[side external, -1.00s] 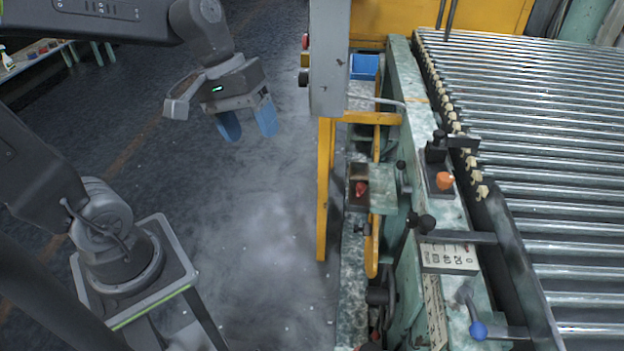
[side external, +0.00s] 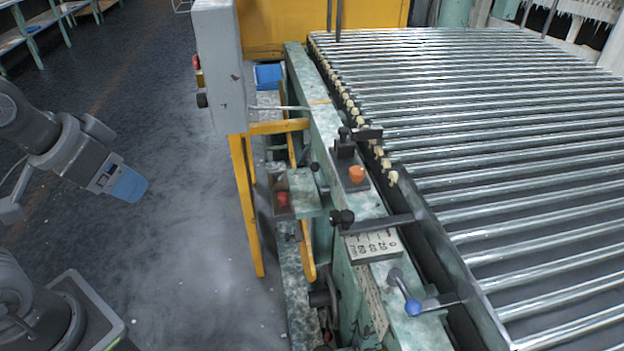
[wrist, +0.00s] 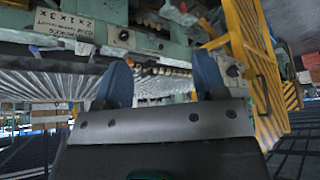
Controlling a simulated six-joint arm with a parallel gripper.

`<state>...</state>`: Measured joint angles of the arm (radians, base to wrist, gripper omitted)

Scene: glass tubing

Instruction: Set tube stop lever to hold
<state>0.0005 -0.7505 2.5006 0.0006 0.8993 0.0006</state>
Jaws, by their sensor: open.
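My gripper (side external: 128,184) is at the left in the side view, apart from the machine and pointing right. In the wrist view its two blue fingers (wrist: 161,82) are spread with nothing between them. Several levers are on the green machine rail: one with a blue ball knob (side external: 412,307), one with black knobs (side external: 342,219) above a numbered plate (side external: 374,247), and a black-handled one (side external: 345,149) behind an orange knob (side external: 357,174). I cannot tell which is the tube stop lever, and no hold mark is readable.
A roller bed (side external: 480,150) fills the right side. A grey box post (side external: 219,70) and a yellow frame (side external: 248,205) stand between my gripper and the levers. A red knob (side external: 283,199) sits low on the machine's near side. The floor (side external: 190,230) below is clear.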

